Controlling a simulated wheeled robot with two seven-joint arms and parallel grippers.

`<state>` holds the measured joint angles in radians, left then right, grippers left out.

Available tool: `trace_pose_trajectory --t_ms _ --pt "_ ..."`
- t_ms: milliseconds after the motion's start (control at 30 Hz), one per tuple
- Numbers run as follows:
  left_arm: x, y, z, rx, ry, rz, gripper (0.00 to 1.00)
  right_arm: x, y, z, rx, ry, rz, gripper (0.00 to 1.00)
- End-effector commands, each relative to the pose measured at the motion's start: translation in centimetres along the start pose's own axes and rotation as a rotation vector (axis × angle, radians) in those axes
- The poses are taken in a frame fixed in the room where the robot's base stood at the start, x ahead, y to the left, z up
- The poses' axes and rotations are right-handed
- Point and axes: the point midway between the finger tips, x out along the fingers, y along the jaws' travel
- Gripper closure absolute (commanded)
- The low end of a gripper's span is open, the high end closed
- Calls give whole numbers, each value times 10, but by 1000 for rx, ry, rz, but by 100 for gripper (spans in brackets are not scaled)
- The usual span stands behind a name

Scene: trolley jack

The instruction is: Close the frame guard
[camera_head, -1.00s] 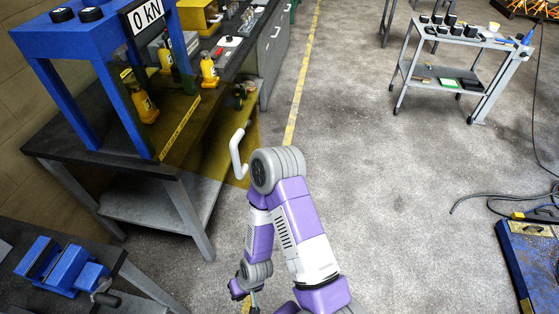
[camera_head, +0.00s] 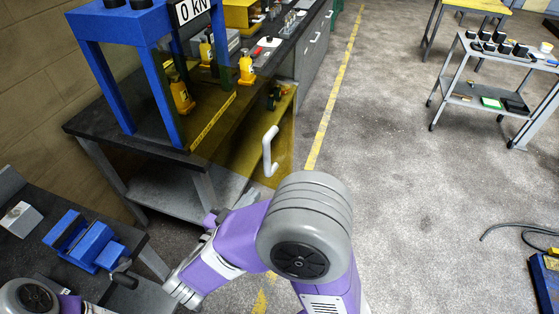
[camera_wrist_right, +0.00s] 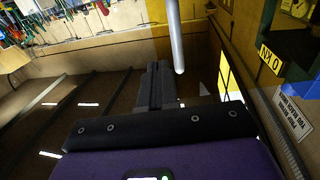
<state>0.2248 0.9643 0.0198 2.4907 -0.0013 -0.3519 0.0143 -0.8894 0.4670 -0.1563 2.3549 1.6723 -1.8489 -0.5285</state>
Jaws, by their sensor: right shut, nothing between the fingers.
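The frame guard (camera_head: 238,150) is a see-through amber panel at the blue press frame (camera_head: 112,80). It stands swung out to the right past the bench front, so it is open. Its white bar handle (camera_head: 269,150) is near the outer edge. In the right wrist view the handle (camera_wrist_right: 175,40) comes down from the top, just beyond the fingertips, and amber panel shows at right. My right gripper (camera_head: 212,218) is low, left of the handle, partly hidden by my arm; its dark fingers (camera_wrist_right: 157,72) are shut and empty. My left gripper is out of view.
The press stands on a dark bench (camera_head: 95,122) holding yellow bottle jacks (camera_head: 246,68). A blue vise (camera_head: 85,240) sits on a nearer bench at lower left. A grey trolley (camera_head: 490,60) is at upper right. The floor between is clear.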

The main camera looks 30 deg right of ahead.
Motion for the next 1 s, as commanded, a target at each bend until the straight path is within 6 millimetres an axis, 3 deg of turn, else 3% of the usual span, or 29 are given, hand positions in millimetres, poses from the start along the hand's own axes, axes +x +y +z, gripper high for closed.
trace_pose_trajectory --t_ms 167,600,800,1000 --pt "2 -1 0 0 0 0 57 25 2 0 -1 0 9 100" --pt "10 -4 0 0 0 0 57 114 1 1 1 0 5 100" --pt "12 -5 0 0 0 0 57 133 0 1 1 -1 2 100" --pt "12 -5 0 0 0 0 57 137 0 0 0 0 1 100"
